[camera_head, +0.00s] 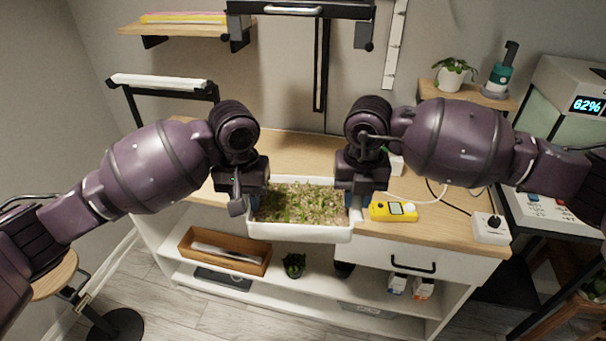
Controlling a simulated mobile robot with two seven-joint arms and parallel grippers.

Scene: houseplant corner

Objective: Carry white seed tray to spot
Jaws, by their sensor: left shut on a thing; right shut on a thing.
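The white seed tray (300,234) is filled with soil and small green seedlings. It sits in the middle of the view at the front edge of the wooden bench top, and its front wall overlaps that edge. It looks level; I cannot tell whether it rests on the bench or is held just above it. My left gripper (252,200) is shut on its left end. My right gripper (350,198) is shut on its right end. The fingertips are partly hidden by the gripper bodies and the tray. No marked spot can be made out.
A yellow meter (393,211) lies just right of the tray. A white power strip (491,229) and cables lie further right. The wooden bench top (300,150) is clear behind the tray. Below, a shelf holds a wooden box (225,250) and a small dark plant (294,265).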

